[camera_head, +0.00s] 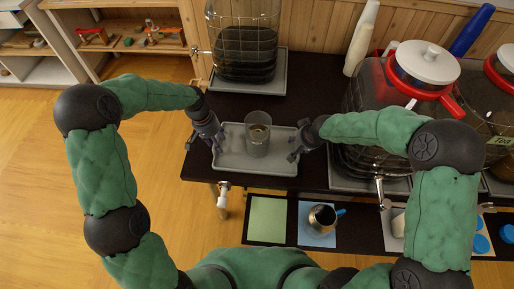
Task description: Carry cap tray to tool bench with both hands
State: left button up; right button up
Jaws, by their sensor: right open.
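A shallow grey tray (229,160) lies near the front left edge of the dark table. A clear cup or glass (257,140) stands on it. My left gripper (216,140) is at the tray's left end; its fingers are too small and dark to tell whether they hold the rim. My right gripper (293,152) is open at the tray's right end, by the rim. Blue round caps (480,243) lie on the lower shelf at the right. I cannot tell any separate tool bench.
A wire-caged jar (244,45) with a tap stands behind on another grey tray (273,87). More large jars with red-rimmed lids (428,62) crowd the right. A metal jug (322,218) stands on the lower shelf. Wooden shelves (140,35) are at the back left; the left floor is clear.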

pick_arm(q)
jog(key=shift+f, duration=0.3)
pick_arm(e)
jog(key=shift+w+f, duration=0.15)
jog(key=shift+f, duration=0.05)
pick_arm(q)
jog(key=shift+c, duration=0.2)
pick_arm(e)
jog(key=shift+c, duration=0.2)
pick_arm(q)
grip_shut()
pick_arm(e)
grip_shut()
pick_arm(q)
jog(key=shift+d, duration=0.1)
pick_arm(e)
jog(key=shift+a, duration=0.1)
pick_arm(q)
jog(key=shift+r, duration=0.2)
pick_arm(e)
jog(key=shift+r, duration=0.2)
